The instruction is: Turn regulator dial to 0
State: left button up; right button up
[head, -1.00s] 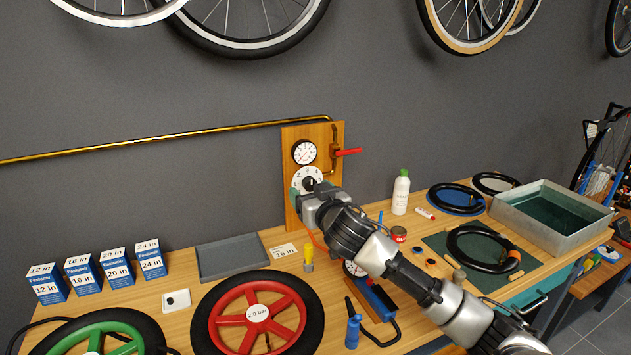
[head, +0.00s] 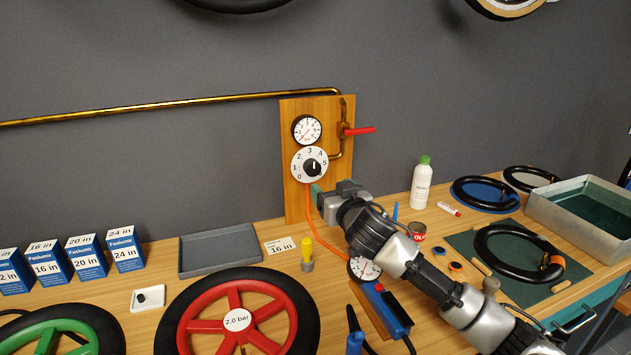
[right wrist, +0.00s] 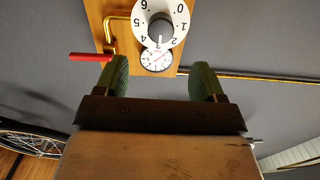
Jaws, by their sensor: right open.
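The regulator dial (head: 297,165) is a white disc with black numbers and a black knob (head: 313,167), mounted on a wooden wall board. The knob's white mark points up, around the 3. The dial also shows upside down in the right wrist view (right wrist: 149,15), its mark by the 3. My right gripper (head: 318,195) is just below the dial, apart from it. In the right wrist view its green fingers (right wrist: 160,76) are spread with nothing between them. My left gripper is not in view.
A pressure gauge (head: 307,130) sits above the dial, and a red valve lever (head: 360,131) sticks out to the right. An orange hose (head: 322,232) hangs below. A yellow-topped fitting (head: 307,254), grey tray (head: 220,248) and red wheel (head: 190,320) are on the bench.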

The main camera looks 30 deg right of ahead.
aim_at(314, 170)
jog(key=p+x, duration=0.2)
jog(key=x, duration=0.6)
jog(key=shift+w+r, duration=0.15)
jog(key=shift+w, duration=0.2)
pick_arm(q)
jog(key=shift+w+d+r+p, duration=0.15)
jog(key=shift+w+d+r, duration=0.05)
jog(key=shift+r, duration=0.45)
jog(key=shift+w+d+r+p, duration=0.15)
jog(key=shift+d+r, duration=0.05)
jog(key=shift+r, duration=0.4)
pick_arm(e)
jog(key=shift+x, duration=0.95)
jog(key=shift+c, duration=0.3)
jog(key=c, duration=0.9)
jog(key=shift+o, duration=0.2)
